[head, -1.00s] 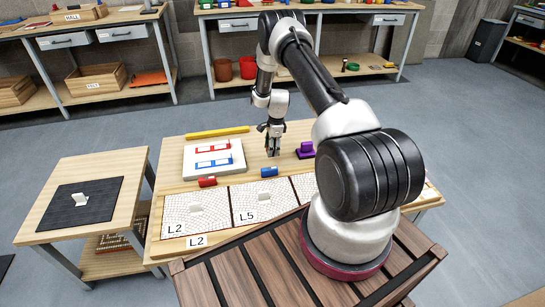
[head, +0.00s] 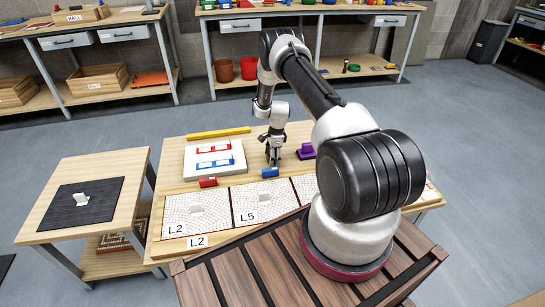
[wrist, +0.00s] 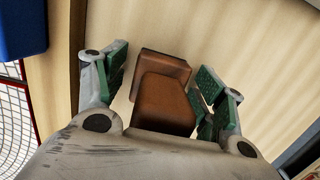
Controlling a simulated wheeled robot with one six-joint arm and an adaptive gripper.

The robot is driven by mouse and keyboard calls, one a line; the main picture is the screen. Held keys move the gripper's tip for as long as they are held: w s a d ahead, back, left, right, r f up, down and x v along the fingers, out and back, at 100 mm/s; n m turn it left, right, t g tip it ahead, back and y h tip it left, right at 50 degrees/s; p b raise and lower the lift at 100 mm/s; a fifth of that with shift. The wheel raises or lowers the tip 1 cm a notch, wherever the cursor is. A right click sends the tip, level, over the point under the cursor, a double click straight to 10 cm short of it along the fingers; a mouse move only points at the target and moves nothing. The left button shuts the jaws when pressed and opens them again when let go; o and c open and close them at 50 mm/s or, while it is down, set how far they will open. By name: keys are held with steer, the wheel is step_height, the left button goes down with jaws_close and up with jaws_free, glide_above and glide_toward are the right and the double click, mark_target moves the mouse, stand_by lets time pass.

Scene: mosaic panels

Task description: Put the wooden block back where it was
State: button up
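A brown, stepped block (wrist: 163,97), apparently the wooden block, sits between the two green-padded fingers in the wrist view. My gripper (wrist: 160,88) is open around it, with a narrow gap visible at the left pad; contact at the right pad is hard to tell. In the head view my gripper (head: 274,160) points down low over the middle table (head: 170,178), behind the blue block (head: 269,172). The brown block is not clearly visible in the head view, being hidden at the fingers.
A red block (head: 207,182) lies left of the blue one. A purple piece (head: 306,151) is just right of my gripper. A white board (head: 193,167) and a yellow bar (head: 218,133) lie behind. Mosaic panels (head: 175,215) line the front. A side table (head: 135,180) holds a dark mat (head: 65,210).

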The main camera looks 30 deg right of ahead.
steer(key=r, duration=0.4)
steer(key=d+r, duration=0.1)
steer(key=r, duration=0.7)
steer(key=shift+s+d, duration=0.2)
steer(key=s+a+r+n+t, duration=0.1)
steer(key=s+a+r+n, duration=0.15)
steer(key=r, duration=0.85)
steer(key=s+a+r+n, duration=0.1)
steer(key=r+n, duration=0.2)
steer(key=r, duration=0.9)
steer(key=s+a+r+n+t, duration=0.1)
steer(key=s+a+r+n, duration=0.15)
steer(key=s+r, duration=0.35)
steer(key=s+a+r+n, duration=0.2)
steer(key=s+r+n, duration=0.1)
steer(key=r, duration=0.5)
steer(key=s+a+r+n+h, duration=0.15)
steer(key=s+r+n, duration=0.45)
steer(key=s, duration=0.7)
steer(key=s+a+r+n+t, duration=0.1)
steer(key=s+n, duration=0.3)
steer(key=s, duration=1)
steer(key=shift+s+a+r+t, duration=0.15)
steer(key=shift+s+a+t, duration=0.1)
steer(key=shift+s+t, duration=0.15)
